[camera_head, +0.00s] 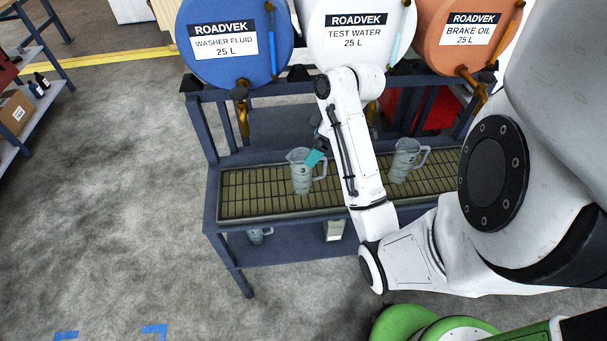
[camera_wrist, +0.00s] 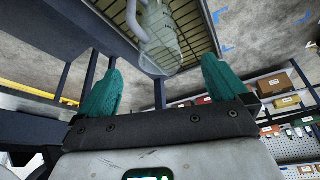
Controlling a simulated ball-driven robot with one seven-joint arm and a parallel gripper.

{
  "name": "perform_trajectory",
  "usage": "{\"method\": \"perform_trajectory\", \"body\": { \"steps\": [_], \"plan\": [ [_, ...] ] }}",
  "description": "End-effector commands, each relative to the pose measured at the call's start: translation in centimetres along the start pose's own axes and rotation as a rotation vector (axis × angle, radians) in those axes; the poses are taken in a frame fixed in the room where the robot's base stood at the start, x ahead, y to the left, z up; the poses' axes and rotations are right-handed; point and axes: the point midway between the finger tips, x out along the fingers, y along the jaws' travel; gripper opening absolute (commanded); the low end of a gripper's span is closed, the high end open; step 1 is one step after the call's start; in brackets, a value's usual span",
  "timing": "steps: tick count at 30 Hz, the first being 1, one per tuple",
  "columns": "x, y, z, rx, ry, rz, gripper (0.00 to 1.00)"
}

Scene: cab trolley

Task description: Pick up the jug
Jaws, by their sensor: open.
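A second jug (camera_head: 403,162) stands right of my arm.
Blue (camera_head: 228,42), white (camera_head: 350,32) and orange (camera_head: 462,38) drums with taps rest on the trolley (camera_head: 211,205). A brass tap (camera_head: 242,110) hangs above and left of the near jug. Another vessel (camera_head: 258,235) is on the lower shelf. Floor at left is clear.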

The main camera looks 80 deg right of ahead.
Motion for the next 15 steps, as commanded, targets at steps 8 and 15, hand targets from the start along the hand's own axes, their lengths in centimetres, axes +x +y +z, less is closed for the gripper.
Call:
{"method": "perform_trajectory", "body": {
  "steps": [8,15],
  "plan": [
    [3.7,-0.1,0.2,0.000,0.001,-0.001,1.00],
    [4.7,-0.1,0.0,0.000,0.001,-0.001,1.00]
  ]
}}
